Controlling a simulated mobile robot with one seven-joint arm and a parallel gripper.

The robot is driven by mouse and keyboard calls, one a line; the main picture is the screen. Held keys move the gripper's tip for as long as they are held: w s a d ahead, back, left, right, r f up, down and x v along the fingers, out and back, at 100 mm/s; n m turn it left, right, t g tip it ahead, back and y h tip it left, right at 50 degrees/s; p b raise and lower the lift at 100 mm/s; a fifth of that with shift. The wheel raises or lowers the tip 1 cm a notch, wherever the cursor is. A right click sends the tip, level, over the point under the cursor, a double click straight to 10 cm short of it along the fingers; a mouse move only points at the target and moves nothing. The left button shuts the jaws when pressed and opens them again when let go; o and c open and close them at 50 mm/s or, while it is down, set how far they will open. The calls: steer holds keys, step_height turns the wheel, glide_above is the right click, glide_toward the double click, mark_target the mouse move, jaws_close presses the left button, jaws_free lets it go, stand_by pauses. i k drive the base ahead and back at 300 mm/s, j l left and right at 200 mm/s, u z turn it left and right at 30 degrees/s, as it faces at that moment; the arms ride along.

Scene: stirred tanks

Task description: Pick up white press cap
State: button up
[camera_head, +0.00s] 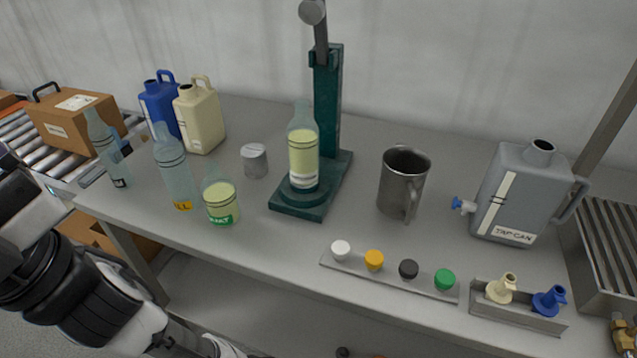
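The white press cap (340,248) sits at the left end of a low grey strip (388,279) near the table's front edge. On the same strip, to its right, stand an orange cap (374,260), a black cap (408,269) and a green cap (444,279), spaced apart. Links of my arm fill the lower left of the view, below and left of the table's front edge. The fingers of my gripper do not show. Nothing touches or covers the white cap.
A green bench press (327,110) holds a bottle (302,150) on its base. Bottles and jugs stand at left. A metal mug (402,182), a grey tap can (517,185) and a spout holder (517,312) stand at right. The tabletop directly behind the white cap is clear.

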mark_target(340, 249)
steer(key=k+j+u, duration=0.15)
steer(key=j, duration=0.15)
steer(key=k+j+u, duration=0.25)
steer(key=j, duration=0.35)
steer(key=k+j+u, duration=0.15)
steer(key=j, duration=0.15)
